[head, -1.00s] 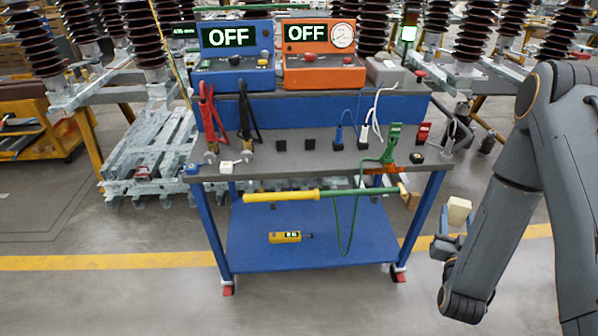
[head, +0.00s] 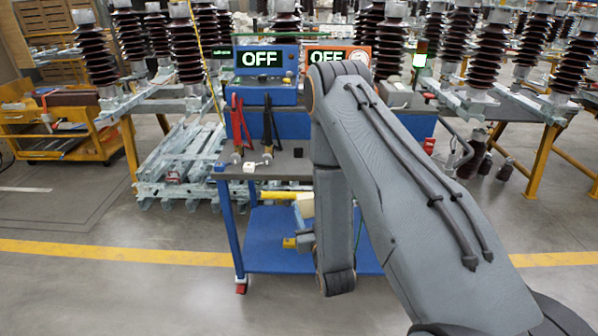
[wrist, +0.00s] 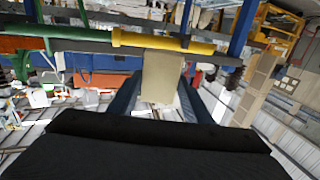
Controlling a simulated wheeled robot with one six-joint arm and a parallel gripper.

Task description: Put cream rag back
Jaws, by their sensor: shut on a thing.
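The cream rag (head: 307,204) is a small pale block-like piece in the head view, just left of my forearm and in front of the blue bench. It also shows in the wrist view (wrist: 161,76), held upright between the two finger tips. My gripper (wrist: 160,98) is shut on it. In the head view my gripper (head: 304,239) is mostly hidden behind my own arm. The rag is in the air and appears close to the yellow-handled rod (wrist: 165,42), overlapping it in the wrist view. I cannot tell whether they touch.
The blue bench's grey top (head: 285,170) has red (head: 236,124) and black (head: 268,127) clamps. The yellow tester (head: 289,243) lies on the blue lower shelf (head: 268,262). My arm hides the bench's right half. Open floor lies in front and at left.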

